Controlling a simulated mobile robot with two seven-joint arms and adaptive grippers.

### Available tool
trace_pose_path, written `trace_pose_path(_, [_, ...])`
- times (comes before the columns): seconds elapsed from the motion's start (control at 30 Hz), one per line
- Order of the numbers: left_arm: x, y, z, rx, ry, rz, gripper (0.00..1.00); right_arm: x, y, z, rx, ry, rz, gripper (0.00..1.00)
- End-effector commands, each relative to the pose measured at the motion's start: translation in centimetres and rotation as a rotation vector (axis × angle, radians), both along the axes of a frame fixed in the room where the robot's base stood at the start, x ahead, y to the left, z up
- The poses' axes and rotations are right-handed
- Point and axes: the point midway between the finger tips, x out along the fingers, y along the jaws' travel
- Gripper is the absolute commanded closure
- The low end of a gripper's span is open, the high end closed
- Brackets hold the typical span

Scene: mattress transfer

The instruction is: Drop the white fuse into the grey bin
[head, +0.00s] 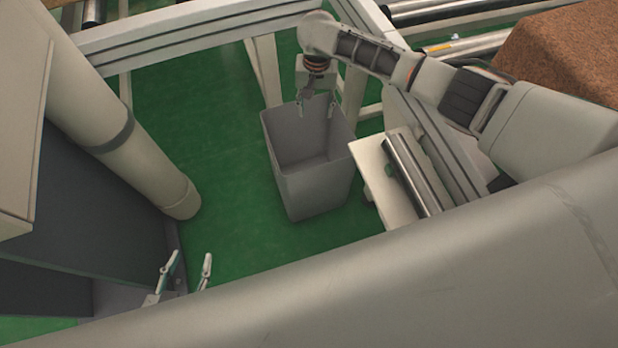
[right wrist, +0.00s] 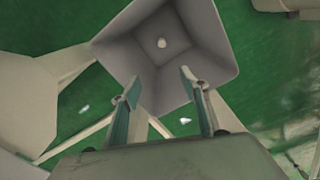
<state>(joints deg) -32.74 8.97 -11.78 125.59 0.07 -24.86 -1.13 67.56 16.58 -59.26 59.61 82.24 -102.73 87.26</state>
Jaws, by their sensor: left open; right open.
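The grey bin (head: 315,190) stands upright and open on the green floor in the head view. My right gripper (head: 316,106) is above the bin's opening, fingers pointing down, open and empty. In the right wrist view the bin (right wrist: 200,40) lies ahead of the open fingers (right wrist: 156,88). A small white piece (right wrist: 162,43), which looks like the white fuse, shows inside the bin's outline; whether it rests on the bottom or is still falling I cannot tell. It is not visible in the head view. My left gripper (head: 188,270) is open and empty at the lower left.
A white frame beam (head: 200,28) runs behind the bin. A small platform with a metal roller (head: 412,175) stands close to its right. A brown block (head: 565,55) sits at the upper right. Small white bits (right wrist: 185,120) show outside the bin. Green floor is clear left of it.

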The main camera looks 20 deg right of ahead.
Motion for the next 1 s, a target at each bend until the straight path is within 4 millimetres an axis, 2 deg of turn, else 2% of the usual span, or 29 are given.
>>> trace_pose_path(0.03, [0.0,0.0,0.0,0.000,0.000,0.000,0.58,0.1,0.0,1.2,0.001,-0.004,0.003,0.55])
trace_pose_path(0.2, [0.0,0.0,0.0,0.000,0.000,-0.001,0.58,0.1,0.0,4.2,0.000,-0.003,0.001,0.55])
trace_pose_path(0.4, [0.0,0.0,0.0,0.000,0.000,-0.001,0.58,0.0,0.0,6.2,0.000,-0.001,0.001,0.55])
trace_pose_path(1.0, [-0.1,0.0,0.0,0.000,0.000,-0.002,0.58,0.0,0.0,6.5,0.000,0.000,0.000,0.55])
